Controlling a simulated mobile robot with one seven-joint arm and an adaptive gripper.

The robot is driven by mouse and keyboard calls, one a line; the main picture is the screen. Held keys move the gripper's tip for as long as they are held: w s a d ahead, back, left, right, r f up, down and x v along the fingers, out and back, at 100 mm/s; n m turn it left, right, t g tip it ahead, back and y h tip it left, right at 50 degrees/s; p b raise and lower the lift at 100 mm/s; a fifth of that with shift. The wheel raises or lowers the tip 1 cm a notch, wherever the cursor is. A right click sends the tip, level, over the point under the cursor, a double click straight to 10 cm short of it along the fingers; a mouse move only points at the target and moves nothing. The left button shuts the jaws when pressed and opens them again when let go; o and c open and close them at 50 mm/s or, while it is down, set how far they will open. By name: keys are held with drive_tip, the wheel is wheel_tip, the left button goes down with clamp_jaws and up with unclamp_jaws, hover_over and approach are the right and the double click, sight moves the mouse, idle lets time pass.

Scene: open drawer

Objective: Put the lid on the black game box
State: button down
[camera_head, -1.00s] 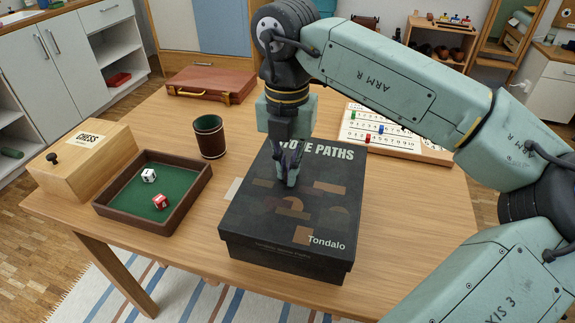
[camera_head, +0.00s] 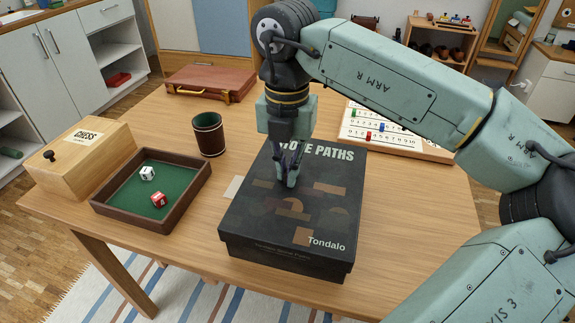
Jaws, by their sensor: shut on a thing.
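The black game box (camera_head: 285,268) stands on the wooden table, with its dark lid (camera_head: 330,215) over it. The lid carries block shapes, the word "Tondalo" and a title partly hidden by my gripper. The lid looks level and lined up with the box, its front rim above the box's lower wall. I cannot tell whether it is fully down. My gripper (camera_head: 290,182) points down over the lid's left-middle part, shut, its fingertips at the lid's top. The part it grips is hidden by the fingers.
A green-lined tray (camera_head: 112,208) with two dice and a wooden chess box (camera_head: 95,172) stand left. A dice cup (camera_head: 208,136) and brown case (camera_head: 212,82) stand behind. A numbered game board (camera_head: 400,138) lies behind right. The table is clear at right.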

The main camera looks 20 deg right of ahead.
drive_tip(key=shift+f+b, duration=0.95)
drive_tip(key=shift+f, duration=0.1)
idle(0.4)
drive_tip(key=c, duration=1.7)
unclamp_jaws()
drive_tip(key=shift+o, duration=0.2)
drive_tip(key=shift+r, duration=3.8)
drive_tip(key=shift+r, duration=0.1)
